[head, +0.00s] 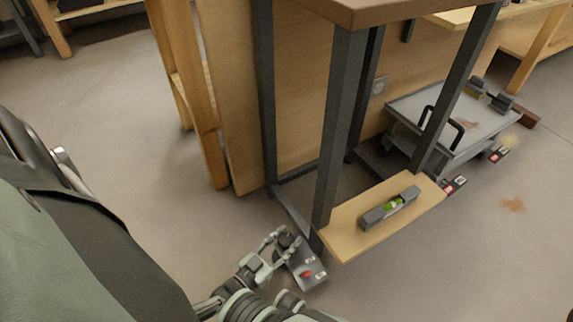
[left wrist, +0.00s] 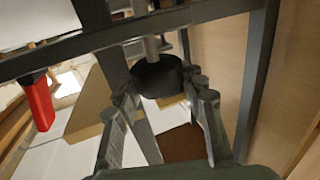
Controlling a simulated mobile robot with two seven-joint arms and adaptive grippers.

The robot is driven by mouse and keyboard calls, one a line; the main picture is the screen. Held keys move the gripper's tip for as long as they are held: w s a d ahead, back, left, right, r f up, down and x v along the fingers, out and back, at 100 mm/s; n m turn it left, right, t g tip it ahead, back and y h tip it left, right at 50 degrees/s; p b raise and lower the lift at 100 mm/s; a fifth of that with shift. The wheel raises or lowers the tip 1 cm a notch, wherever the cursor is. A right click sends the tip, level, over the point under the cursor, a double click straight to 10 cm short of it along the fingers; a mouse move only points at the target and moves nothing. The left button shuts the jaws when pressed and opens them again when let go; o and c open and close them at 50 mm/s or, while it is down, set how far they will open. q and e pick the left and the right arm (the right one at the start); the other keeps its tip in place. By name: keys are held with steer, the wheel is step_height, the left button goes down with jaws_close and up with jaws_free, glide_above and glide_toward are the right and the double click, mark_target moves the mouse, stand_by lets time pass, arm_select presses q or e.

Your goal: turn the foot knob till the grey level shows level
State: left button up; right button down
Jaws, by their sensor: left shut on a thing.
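The grey level (head: 376,216) lies on a light wooden board (head: 345,238) across the low front of the dark metal frame. Its green vial (head: 393,204) shows, but the bubble is too small to read. My left gripper (head: 279,243) is at the foot of the frame's near left leg. In the left wrist view my left gripper (left wrist: 160,97) has its fingers on both sides of the black round foot knob (left wrist: 157,75), shut on it. The knob sits under a grey stem. My right gripper is not in view.
A small grey plate with a red part (head: 307,273) is beside my left gripper. A grey cart (head: 450,120) with a black handle stands behind the board. A red part (left wrist: 38,102) hangs at left in the wrist view.

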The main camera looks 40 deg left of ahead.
mark_target(287, 239)
arm_select(q)
steer(key=o, duration=1.2)
steer(key=shift+r, duration=0.1)
steer(key=shift+r, duration=4.95)
